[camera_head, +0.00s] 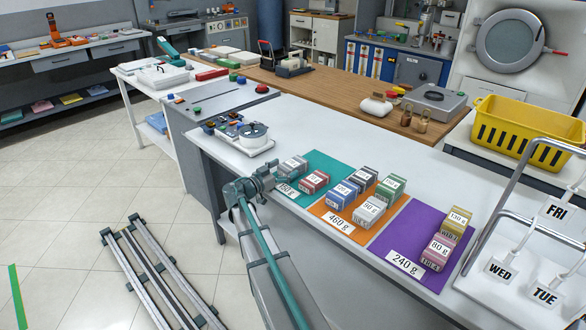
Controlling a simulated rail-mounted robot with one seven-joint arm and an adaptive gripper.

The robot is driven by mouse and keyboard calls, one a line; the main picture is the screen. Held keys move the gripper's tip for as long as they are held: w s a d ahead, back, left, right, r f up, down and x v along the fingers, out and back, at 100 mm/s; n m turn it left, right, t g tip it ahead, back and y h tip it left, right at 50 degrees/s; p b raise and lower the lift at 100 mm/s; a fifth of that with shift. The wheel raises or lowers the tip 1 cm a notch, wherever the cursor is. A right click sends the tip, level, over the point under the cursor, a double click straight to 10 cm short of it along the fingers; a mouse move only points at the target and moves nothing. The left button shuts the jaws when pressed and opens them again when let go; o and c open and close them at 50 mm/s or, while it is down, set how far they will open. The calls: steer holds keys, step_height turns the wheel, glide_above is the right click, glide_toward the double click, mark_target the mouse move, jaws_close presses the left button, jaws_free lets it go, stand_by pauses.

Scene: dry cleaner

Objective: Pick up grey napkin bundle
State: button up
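My gripper (268,178) is at the left end of the teal mat (325,160), close beside a grey banded bundle (292,167). It is small and seen from behind, so its fingers are not clear. I cannot tell whether it touches that bundle. A red bundle (314,181) lies on the same mat. The orange mat (333,217) bears a dark grey bundle (363,178), a pale grey bundle (369,209), a blue one (343,193) and a green one (390,188). The purple mat (402,235) bears a yellow bundle (456,222) and a pink one (438,251).
A white scale-like device (252,135) stands left of the mats. A metal rack (505,215) with day tags stands at the right. A yellow basket (525,130) is behind it. The white counter (300,120) behind the mats is clear.

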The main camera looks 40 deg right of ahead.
steer(key=c, duration=1.2)
steer(key=shift+r, duration=0.15)
